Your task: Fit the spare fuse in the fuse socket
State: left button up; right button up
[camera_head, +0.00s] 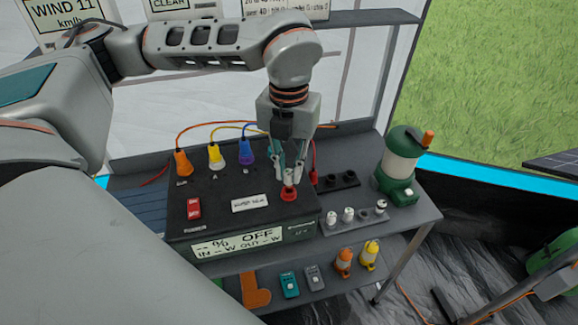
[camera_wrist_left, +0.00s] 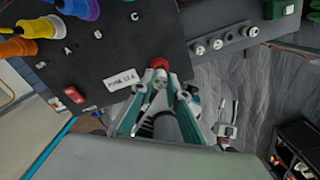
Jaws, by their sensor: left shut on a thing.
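The fuse socket (camera_head: 289,195) is a red ring on the top right of the black power box (camera_head: 215,225); it also shows in the left wrist view (camera_wrist_left: 160,63), just beyond my fingertips. My left gripper (camera_head: 288,172) comes down from above, right over the socket, and is shut on a small pale fuse (camera_head: 288,177). The fingers hide most of the fuse. The fuse's lower end is at or just above the red ring; I cannot tell whether it is inside.
A grey rack (camera_head: 330,228) with several white-topped fuses stands right of the box. A green lantern (camera_head: 399,168) stands at the back right. Orange, yellow and blue plugs with cables (camera_head: 215,157) line the box's back. A lower shelf (camera_head: 325,285) holds small items.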

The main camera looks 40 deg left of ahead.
pick_arm(q)
jog(key=shift+f+b, duration=0.7)
jog(key=shift+f, duration=0.75)
pick_arm(e)
jog(key=shift+s+f, duration=0.2)
jog(key=shift+f, duration=0.35)
jog(key=shift+s+f, duration=0.15)
jog(key=shift+f, duration=0.4)
pick_arm(q)
jog(key=o, duration=1)
jog(key=shift+r, duration=0.1)
notch_tip(320, 180, up, 12)
pick_arm(e)
jog(key=shift+s, duration=0.1)
